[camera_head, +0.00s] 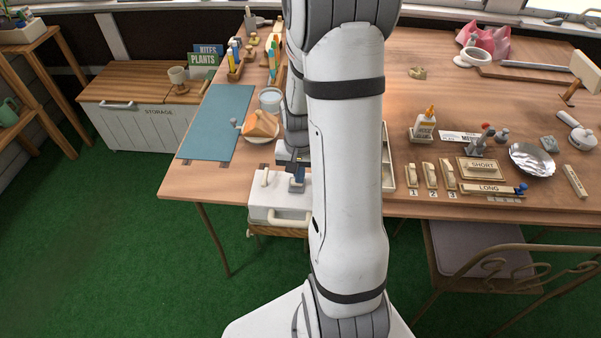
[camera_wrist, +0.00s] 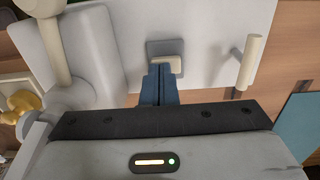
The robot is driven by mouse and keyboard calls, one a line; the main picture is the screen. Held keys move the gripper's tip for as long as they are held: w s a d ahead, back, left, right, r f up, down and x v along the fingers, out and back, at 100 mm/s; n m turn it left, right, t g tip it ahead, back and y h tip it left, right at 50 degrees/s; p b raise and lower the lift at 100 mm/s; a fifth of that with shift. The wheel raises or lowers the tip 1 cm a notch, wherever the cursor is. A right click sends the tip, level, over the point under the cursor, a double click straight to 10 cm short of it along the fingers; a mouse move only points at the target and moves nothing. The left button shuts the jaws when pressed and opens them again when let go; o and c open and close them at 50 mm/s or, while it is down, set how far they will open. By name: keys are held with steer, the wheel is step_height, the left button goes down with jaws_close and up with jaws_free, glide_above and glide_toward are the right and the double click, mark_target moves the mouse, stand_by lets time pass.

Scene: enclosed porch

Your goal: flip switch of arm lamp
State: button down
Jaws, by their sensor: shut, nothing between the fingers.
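A white box-like body (camera_head: 280,208) sits at the table's front edge, partly behind my arm. In the wrist view its pale top (camera_wrist: 205,25) fills the upper middle and bears a grey square plate with a small cream switch (camera_wrist: 172,66). A pale column with a cream jointed arm (camera_wrist: 52,35), which looks like the arm lamp, stands at the left. My gripper (camera_wrist: 158,69) is shut and empty, its blue fingertips at the switch's near left edge. They seem to touch it, but contact is unclear. In the head view my gripper (camera_head: 297,184) is over the white body.
A cream peg (camera_wrist: 250,62) stands upright right of the switch in the wrist view. Three numbered cream switches (camera_head: 430,175) lie right of my arm.

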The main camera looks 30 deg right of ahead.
steer(key=shift+s+d+f+b, duration=0.1)
steer(key=shift+s+f+b, duration=0.1)
steer(key=shift+f+b, duration=0.35)
steer(key=shift+s+d+b, duration=0.1)
steer(key=shift+s+b, duration=0.1)
steer(key=shift+b, duration=0.1)
steer(key=shift+s, duration=0.2)
steer(key=shift+a, duration=0.2)
steer(key=shift+w+a, duration=0.35)
steer(key=shift+a, duration=0.1)
step_height(320, 180, up, 15)
steer(key=p, duration=0.3)
steer(key=shift+w+d+p, duration=0.25)
steer(key=shift+d+p, duration=0.1)
